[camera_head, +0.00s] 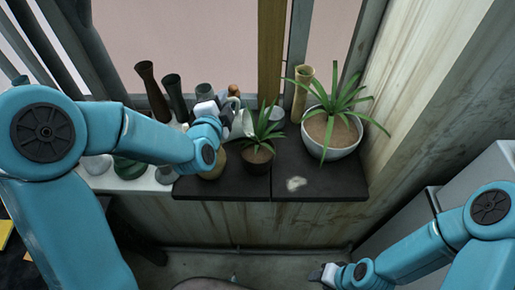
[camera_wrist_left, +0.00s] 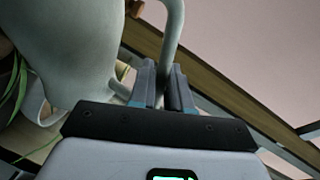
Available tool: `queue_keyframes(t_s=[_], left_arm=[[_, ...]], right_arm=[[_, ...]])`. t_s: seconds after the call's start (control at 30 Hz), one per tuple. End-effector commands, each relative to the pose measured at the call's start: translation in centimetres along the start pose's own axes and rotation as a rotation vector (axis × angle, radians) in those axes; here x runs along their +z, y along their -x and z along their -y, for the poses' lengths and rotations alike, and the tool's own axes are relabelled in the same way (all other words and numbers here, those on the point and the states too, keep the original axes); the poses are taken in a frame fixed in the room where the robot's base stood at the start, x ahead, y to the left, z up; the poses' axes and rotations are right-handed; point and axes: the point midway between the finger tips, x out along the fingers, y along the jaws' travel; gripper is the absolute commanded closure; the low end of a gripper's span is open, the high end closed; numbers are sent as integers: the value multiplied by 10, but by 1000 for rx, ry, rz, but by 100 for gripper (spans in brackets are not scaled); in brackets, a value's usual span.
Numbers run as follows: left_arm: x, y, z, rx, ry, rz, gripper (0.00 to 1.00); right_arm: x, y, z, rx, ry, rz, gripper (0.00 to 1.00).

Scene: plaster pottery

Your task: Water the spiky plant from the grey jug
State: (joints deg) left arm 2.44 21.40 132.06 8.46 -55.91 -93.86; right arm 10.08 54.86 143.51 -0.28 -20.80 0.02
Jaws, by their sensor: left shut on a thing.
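The grey jug (camera_head: 243,124) is tilted above the shelf, just left of a small spiky plant (camera_head: 262,131) in a dark pot. My left gripper (camera_head: 224,101) is shut on the jug's handle. In the left wrist view the jug's body (camera_wrist_left: 75,45) fills the upper left, and its handle runs between the fingers of the left gripper (camera_wrist_left: 164,85). Green leaves (camera_wrist_left: 12,85) show at that view's left edge. I cannot see any water. My right gripper (camera_head: 325,272) is low at the bottom of the head view, far from the plants; its jaws are too small to read.
A larger spiky plant (camera_head: 338,112) in a white pot (camera_head: 333,147) stands on the right of the dark shelf (camera_head: 305,188). Tall vases (camera_head: 152,90) stand at the back left, and a tan vase (camera_head: 301,92) stands behind the plants. The shelf's front right is mostly clear.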

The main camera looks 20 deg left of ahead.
Motion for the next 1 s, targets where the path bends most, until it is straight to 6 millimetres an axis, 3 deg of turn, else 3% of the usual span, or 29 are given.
queue_keyframes(t_s=[0.57, 0.7, 0.9, 1.0], left_arm=[[9, 2, 4, -5, -7, 2, 100], [40, 5, 2, -14, 171, -24, 100], [42, 8, 13, -2, 268, -41, 100], [47, 8, 10, -4, 308, -48, 100]], right_arm=[[0, 0, 0, 0, 0, 0, 57], [-1, -46, -17, 0, 0, 0, 57], [-1, -50, -18, 0, 0, 0, 57], [-1, -62, -23, 0, 0, 0, 57]])
